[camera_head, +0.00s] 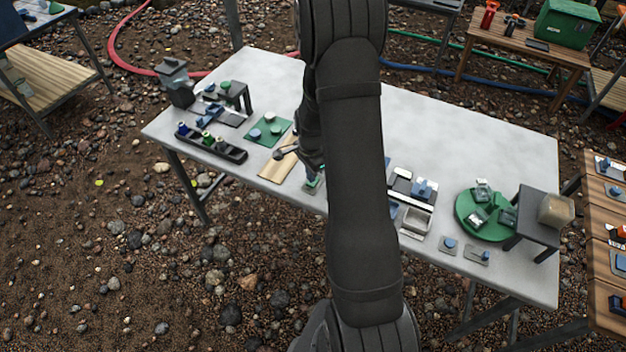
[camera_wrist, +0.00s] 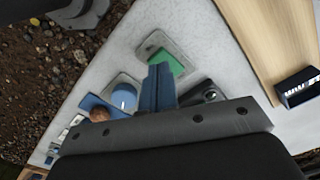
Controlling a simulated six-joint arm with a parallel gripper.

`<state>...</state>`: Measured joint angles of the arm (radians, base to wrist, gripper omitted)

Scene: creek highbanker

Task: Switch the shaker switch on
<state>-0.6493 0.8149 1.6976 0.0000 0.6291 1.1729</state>
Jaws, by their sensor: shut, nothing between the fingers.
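My gripper (camera_wrist: 158,88) is shut and empty, its blue fingers together, just beside a green switch-like piece (camera_wrist: 166,62) on a pale grey plate in the wrist view. The fingers overlap the plate's near side there; I cannot tell whether they touch it. A green piece (camera_head: 313,183) also shows below my gripper (camera_head: 311,172) in the head view, at the table's front edge. No readable label shows which control is the shaker switch. A blue round knob (camera_wrist: 123,96) on a grey plate is left of the fingers. A dark part (camera_wrist: 209,94) is partly hidden right of them.
In the head view, a black tray (camera_head: 225,152) is left, and a green round tray (camera_head: 465,211) and dark stand (camera_head: 538,207) are right. The table's back is clear.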

